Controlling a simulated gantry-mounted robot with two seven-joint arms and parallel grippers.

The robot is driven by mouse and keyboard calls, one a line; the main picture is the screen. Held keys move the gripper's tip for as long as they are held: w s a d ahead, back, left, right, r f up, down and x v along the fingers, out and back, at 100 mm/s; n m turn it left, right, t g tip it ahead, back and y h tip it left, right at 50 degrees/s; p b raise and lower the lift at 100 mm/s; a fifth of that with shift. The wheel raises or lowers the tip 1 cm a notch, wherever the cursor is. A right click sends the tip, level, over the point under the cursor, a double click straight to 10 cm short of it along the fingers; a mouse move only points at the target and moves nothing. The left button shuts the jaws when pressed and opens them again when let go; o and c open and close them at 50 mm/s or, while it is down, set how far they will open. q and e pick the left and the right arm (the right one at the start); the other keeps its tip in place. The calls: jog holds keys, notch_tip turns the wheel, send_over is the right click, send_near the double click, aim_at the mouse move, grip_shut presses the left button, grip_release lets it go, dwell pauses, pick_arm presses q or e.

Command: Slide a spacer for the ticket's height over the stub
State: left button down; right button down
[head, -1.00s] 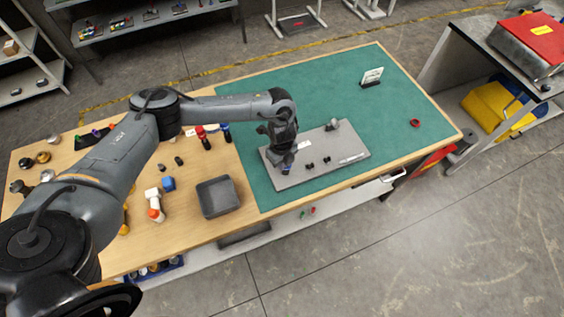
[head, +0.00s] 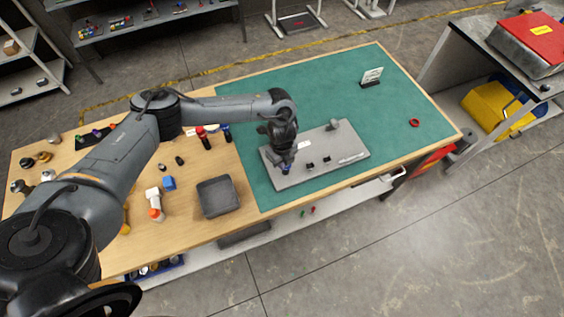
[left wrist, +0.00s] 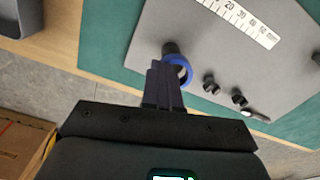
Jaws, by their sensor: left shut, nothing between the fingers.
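My left gripper (head: 287,166) is over the near left part of the grey plate (head: 345,155). Its fingers (left wrist: 163,72) are shut with nothing between them. A blue ring spacer (left wrist: 184,70) shows right at the fingertips, against a short dark stub (left wrist: 170,47). The ring appears to be around the stub, but the fingers hide part of it and I cannot tell how far down it sits. In the head view the blue spacer (head: 286,171) is a small patch under the gripper. The white ticket card (head: 372,75) stands upright at the back of the green mat. My right gripper is not in view.
A scale strip (left wrist: 240,18) and two black knobs (left wrist: 239,97) are on the plate. A red ring (head: 414,123) lies on the mat (head: 330,95) at the right. A grey tray (head: 217,196) and several loose parts are on the wood at the left. The right of the mat is mostly clear.

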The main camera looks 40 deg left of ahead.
pick_arm(q)
jog(key=shift+f, duration=0.4)
jog(key=c, duration=1.8)
grip_release()
jog(key=o, duration=0.5)
jog(key=shift+w, duration=0.1)
